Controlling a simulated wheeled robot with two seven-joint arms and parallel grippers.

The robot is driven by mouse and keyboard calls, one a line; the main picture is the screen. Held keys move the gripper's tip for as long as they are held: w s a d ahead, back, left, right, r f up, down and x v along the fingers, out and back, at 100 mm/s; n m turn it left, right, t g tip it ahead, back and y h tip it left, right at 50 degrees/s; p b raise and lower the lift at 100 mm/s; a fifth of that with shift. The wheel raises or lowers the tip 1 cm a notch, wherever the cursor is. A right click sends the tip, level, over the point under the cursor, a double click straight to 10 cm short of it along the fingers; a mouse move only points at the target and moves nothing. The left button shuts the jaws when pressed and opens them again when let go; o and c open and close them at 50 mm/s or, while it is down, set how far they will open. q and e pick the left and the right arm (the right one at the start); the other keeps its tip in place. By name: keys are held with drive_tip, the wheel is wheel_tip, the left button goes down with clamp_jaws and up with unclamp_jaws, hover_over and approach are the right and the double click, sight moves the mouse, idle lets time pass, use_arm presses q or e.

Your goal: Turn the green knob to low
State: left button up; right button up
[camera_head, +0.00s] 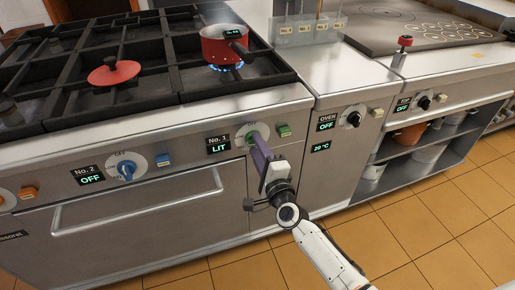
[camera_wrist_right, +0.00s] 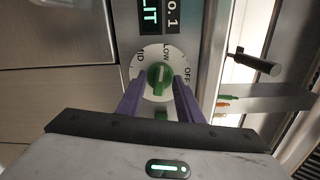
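The green knob (camera_wrist_right: 160,80) sits on a white dial marked MID, LOW and OFF. Its pale pointer mark stands roughly upright in the right wrist view, near LOW; its exact setting is hard to tell. In the head view the knob (camera_head: 251,136) is partly covered by my right gripper (camera_head: 257,143). The purple fingers of my right gripper (camera_wrist_right: 160,90) are apart, one on each side of the knob's near part, with small gaps seen; contact is unclear. The No. 1 display (camera_head: 218,145) reads LIT. My left gripper is not in view.
A red pot (camera_head: 222,50) stands over a blue flame. A red lid (camera_head: 114,72) lies on the grates. A green button (camera_head: 284,130) is right of the knob. The blue No. 2 knob (camera_head: 126,170) and oven handle (camera_head: 135,207) are to the left. Floor in front is clear.

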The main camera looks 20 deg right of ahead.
drive_tip(key=s, duration=1)
drive_tip(key=shift+s+d+p, duration=0.15)
drive_tip(key=shift+d+p, duration=0.05)
drive_tip(key=shift+p, duration=0.15)
